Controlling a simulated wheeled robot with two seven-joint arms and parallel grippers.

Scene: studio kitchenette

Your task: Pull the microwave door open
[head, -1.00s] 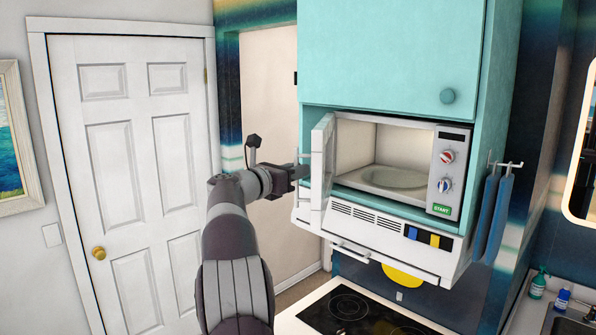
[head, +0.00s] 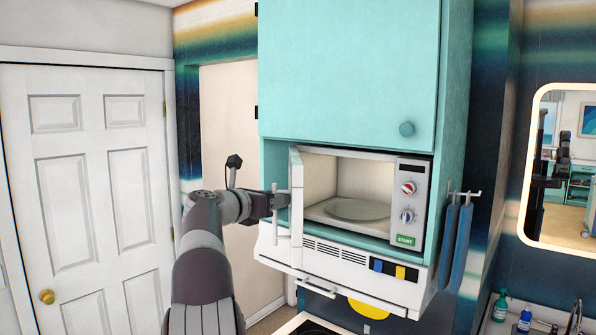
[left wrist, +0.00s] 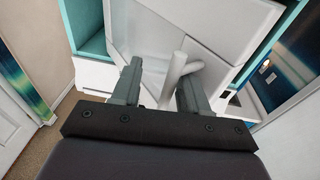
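The microwave (head: 410,215) sits in a teal cabinet, its cavity open to view with a round glass plate (head: 356,209) inside. Its white door (head: 297,205) stands swung well out on the left side, seen nearly edge-on. The white bar handle (left wrist: 172,80) is on the door's outer face. My left gripper (head: 280,201) is at this outer side. In the left wrist view its fingers (left wrist: 158,85) are apart, with the handle between them, close to the right finger and with a gap to the left one. My right gripper is not in view.
The teal cupboard door (head: 345,70) is above the microwave. A white range hood (head: 345,268) juts out below it. Blue towels (head: 457,245) hang at the right. A white room door (head: 90,200) is at the left.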

